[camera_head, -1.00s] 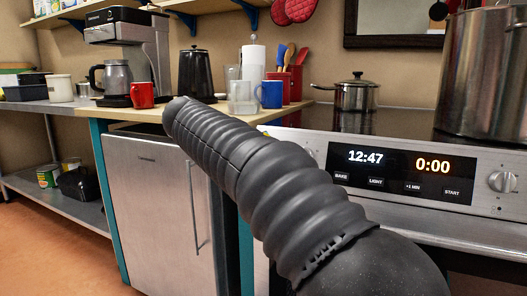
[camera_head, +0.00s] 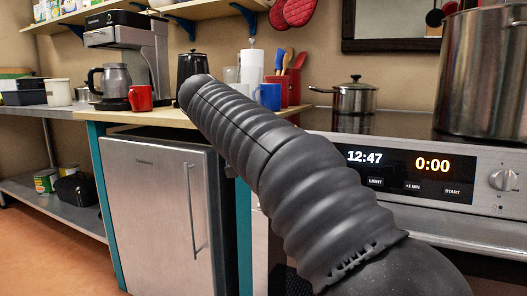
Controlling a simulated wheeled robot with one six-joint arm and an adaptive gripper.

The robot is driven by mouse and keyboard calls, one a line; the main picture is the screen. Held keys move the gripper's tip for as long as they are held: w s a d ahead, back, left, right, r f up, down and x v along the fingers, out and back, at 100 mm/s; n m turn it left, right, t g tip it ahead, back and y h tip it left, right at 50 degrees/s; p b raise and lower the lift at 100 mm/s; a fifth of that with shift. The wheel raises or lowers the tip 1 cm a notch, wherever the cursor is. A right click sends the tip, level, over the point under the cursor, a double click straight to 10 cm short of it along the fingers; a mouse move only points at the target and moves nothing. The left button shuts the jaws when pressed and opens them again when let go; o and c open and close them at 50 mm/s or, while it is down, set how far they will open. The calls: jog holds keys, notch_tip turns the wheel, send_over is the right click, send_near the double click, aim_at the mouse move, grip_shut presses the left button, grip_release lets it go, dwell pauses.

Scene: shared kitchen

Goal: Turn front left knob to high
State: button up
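The stove's front panel (camera_head: 480,206) is at the right, with a display reading 12:47 and 0:00. One silver knob (camera_head: 503,180) shows at the panel's right end. The panel's left part, where a front left knob could sit, is hidden behind my ribbed dark arm. My gripper cannot be seen; only the arm sleeve crosses the middle of the view, rising from lower right to upper left. I cannot tell how far my gripper is from any knob.
A small lidded pot (camera_head: 354,97) and a large steel pot (camera_head: 484,75) stand on the stovetop. A red mug (camera_head: 140,98) and a blue mug (camera_head: 268,96) are on the counter. A small fridge (camera_head: 150,215) stands below it.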

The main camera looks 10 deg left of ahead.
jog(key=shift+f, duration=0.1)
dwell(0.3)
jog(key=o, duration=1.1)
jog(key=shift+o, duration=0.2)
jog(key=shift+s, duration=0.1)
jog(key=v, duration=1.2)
